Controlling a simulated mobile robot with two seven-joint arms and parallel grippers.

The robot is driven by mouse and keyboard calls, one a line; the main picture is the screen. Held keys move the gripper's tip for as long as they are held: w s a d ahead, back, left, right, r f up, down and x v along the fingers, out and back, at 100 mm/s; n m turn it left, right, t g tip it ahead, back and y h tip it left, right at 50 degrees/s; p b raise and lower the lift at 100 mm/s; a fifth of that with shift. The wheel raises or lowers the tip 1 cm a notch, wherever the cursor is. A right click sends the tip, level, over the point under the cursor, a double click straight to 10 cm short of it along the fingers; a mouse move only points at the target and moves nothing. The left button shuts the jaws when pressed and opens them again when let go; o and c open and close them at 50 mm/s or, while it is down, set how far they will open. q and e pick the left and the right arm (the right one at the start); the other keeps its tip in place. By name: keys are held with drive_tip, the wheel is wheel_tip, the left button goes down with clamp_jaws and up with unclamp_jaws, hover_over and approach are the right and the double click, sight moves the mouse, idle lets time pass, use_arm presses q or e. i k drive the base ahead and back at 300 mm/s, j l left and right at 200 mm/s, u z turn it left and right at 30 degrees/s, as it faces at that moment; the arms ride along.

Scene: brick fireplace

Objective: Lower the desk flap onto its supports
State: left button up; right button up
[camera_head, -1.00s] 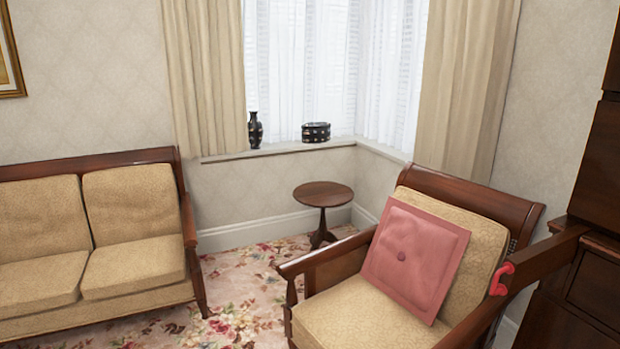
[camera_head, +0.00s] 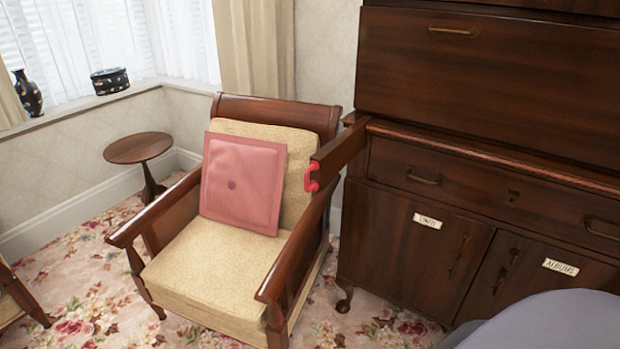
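The desk flap (camera_head: 500,85) is a broad dark wood panel in the upper right of the head view. It stands upright, shut against the dark wooden desk, with a brass handle (camera_head: 452,31) near its top edge. Below its left end, a wooden support arm (camera_head: 340,148) sticks out from the desk. A red pull (camera_head: 311,178) is on the support's front end. The desk's right end is outside the frame, so no second support is visible. Neither of my grippers is in view.
Below the flap are a drawer (camera_head: 470,181) and cupboard doors (camera_head: 410,255) with labels. An armchair (camera_head: 200,265) with a pink cushion (camera_head: 243,183) stands close by the support's left side. A small round table (camera_head: 138,148) stands by the window.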

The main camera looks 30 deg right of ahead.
sight(550, 87)
drive_tip(key=z, duration=2.15)
drive_tip(key=i+l, duration=0.15)
drive_tip(key=i, duration=0.35)
